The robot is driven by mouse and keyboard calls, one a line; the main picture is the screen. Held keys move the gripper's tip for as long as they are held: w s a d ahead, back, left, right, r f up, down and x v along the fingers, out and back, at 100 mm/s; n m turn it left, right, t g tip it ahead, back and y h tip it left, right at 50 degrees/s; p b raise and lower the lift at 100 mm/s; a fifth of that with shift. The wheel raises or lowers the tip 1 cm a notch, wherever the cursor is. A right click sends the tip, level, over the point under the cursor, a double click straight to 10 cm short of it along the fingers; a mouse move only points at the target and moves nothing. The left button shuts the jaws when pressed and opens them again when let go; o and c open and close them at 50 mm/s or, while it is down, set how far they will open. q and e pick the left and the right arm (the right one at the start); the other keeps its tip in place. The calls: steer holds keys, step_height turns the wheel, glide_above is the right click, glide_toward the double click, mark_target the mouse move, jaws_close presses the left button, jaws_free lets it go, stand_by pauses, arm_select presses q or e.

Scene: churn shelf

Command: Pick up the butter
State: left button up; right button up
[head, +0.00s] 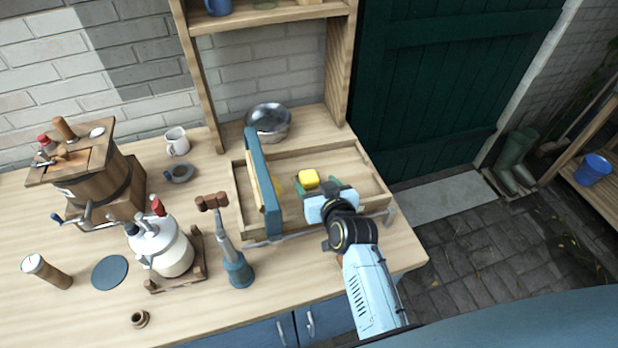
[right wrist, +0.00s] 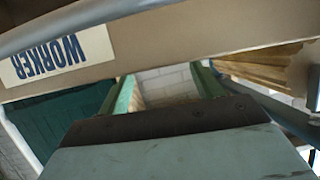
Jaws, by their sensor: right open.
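The butter (head: 308,179) is a small yellow block inside the shallow wooden tray (head: 362,166) in the head view. My right gripper (head: 318,184) reaches in from the front right, its green fingertips close to the butter. Its jaws are open; whether the butter lies between them I cannot tell. The right wrist view shows both green fingers (right wrist: 158,82) apart with pale brick behind them. A wooden board with a "WORKER" label (right wrist: 57,55) crosses that view, and no butter shows there. My left gripper is not in view.
A blue upright part (head: 262,185) stands across the tray, left of the butter. A metal bowl (head: 268,122) sits behind the tray. A white can (head: 160,246), a blue-based tool (head: 238,270) and a wooden churn (head: 95,180) stand left. The front right worktop is mostly clear.

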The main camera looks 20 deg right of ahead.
mark_target(311, 179)
steer(key=shift+x, duration=2.5)
steer(key=shift+a, duration=0.15)
steer(key=shift+c, duration=0.5)
steer(key=c, duration=1)
